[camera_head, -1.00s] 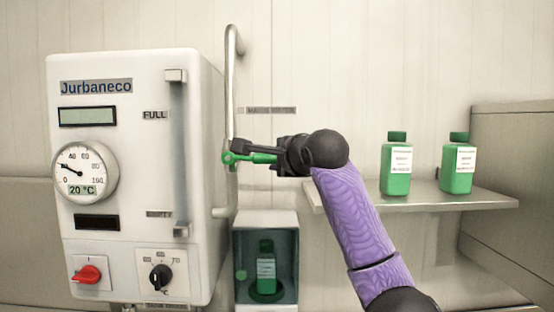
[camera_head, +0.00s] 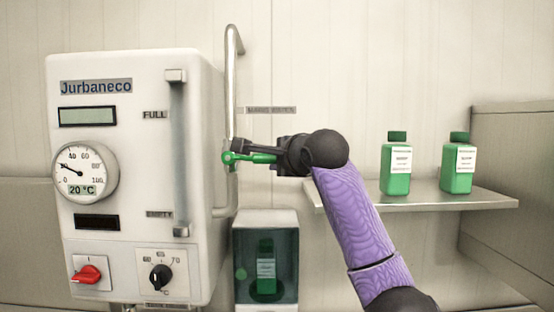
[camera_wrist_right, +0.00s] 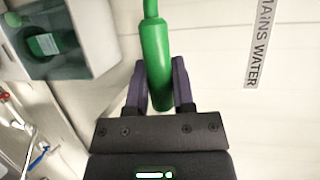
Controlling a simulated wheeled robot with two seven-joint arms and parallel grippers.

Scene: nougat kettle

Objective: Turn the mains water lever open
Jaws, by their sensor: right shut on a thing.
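The green mains water lever (camera_head: 250,157) sticks out to the right from the metal pipe (camera_head: 231,90) beside the kettle, close to horizontal. My right gripper (camera_head: 262,151) is shut on the lever. In the right wrist view the green lever handle (camera_wrist_right: 156,55) sits between the two fingers of my right gripper (camera_wrist_right: 160,85). The "MAINS WATER" label (camera_wrist_right: 264,40) is on the wall beside it, and it also shows in the head view (camera_head: 271,110). My left gripper is not in view.
The white kettle unit (camera_head: 140,130) stands close on the left. A shelf (camera_head: 430,203) with two green bottles (camera_head: 396,168) is at the right. Below the lever is an open-fronted box (camera_head: 265,218) with a green bottle (camera_head: 266,268) inside.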

